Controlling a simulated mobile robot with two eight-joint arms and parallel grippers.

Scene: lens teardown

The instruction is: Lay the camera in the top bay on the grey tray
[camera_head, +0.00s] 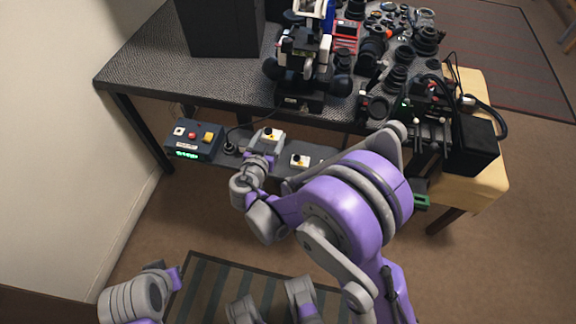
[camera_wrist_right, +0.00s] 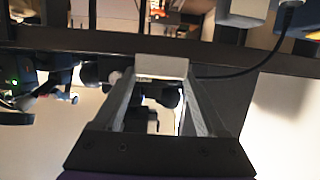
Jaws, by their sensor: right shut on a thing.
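My right gripper (camera_head: 262,160) reaches toward the front edge of the table, below the microscope. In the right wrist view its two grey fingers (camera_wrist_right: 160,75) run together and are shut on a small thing. Only a pale grey block shows at the fingertips; I cannot tell whether it is the camera. A dark camera-like body (camera_head: 375,105) lies at the table's front right. I cannot make out the grey tray or its top bay for sure. My left arm shows at the lower left; its gripper (camera_head: 175,278) is mostly hidden and its fingers are not clear.
The microscope (camera_head: 302,60) stands at the table's front edge, with many lenses (camera_head: 395,78) to its right. A control box (camera_head: 195,140) and small pale boxes (camera_head: 300,160) sit low below the front edge.

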